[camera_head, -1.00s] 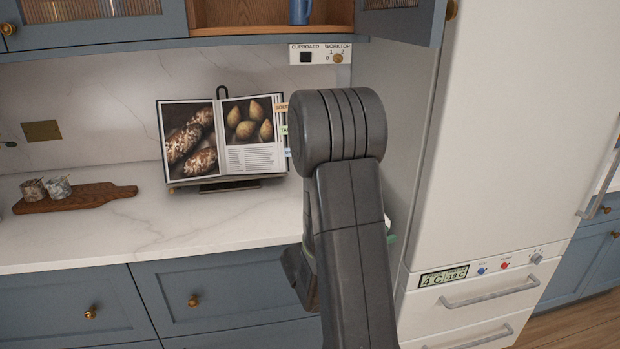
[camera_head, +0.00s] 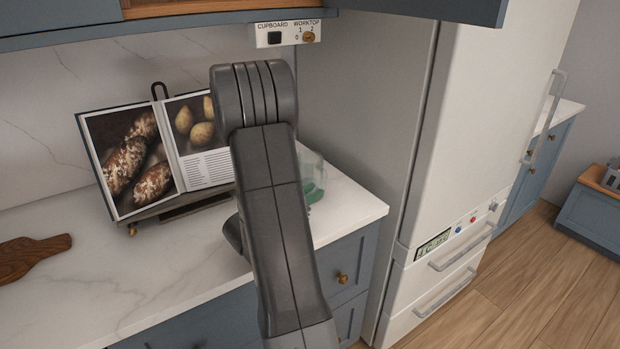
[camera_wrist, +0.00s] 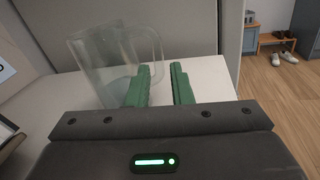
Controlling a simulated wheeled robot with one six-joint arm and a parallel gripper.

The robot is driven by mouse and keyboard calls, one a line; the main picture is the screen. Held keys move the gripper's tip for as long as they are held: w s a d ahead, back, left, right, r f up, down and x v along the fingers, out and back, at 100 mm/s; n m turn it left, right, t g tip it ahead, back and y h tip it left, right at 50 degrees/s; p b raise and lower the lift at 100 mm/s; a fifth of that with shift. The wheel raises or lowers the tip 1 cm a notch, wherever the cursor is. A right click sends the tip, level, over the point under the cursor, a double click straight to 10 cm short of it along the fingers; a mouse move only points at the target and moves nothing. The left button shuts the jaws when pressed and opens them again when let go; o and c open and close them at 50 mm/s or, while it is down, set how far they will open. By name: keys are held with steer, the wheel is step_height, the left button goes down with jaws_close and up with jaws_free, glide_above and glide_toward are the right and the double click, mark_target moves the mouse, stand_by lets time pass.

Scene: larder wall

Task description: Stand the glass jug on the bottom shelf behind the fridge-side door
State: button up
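The clear glass jug (camera_head: 316,165) stands on the worktop near its right end, partly hidden behind my arm in the head view. In the wrist view the jug (camera_wrist: 92,70) is upright, with its handle (camera_wrist: 160,55) on the right side. My gripper (camera_wrist: 160,70) is open, its two green fingers apart near the handle. I cannot tell whether the handle lies between them. The fridge-side cupboard door (camera_head: 440,8) hangs open at the top, only its lower part in view.
An open cookbook (camera_head: 150,155) on a stand is left of my arm. A wooden board (camera_head: 30,255) lies farther left. The tall white fridge (camera_head: 475,130) and a grey side panel (camera_head: 365,100) bound the right. A switch panel (camera_head: 288,35) hangs under the cupboard.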

mark_target(324, 183)
steer(key=shift+r+p+x, duration=0.15)
steer(key=shift+p+x, duration=0.25)
steer(key=shift+x, duration=0.95)
steer(key=shift+r+p+x, duration=0.1)
steer(key=shift+p+x, duration=0.25)
steer(key=shift+x, duration=1.05)
steer(key=shift+a, duration=0.1)
steer(key=shift+c, duration=0.2)
jaws_close()
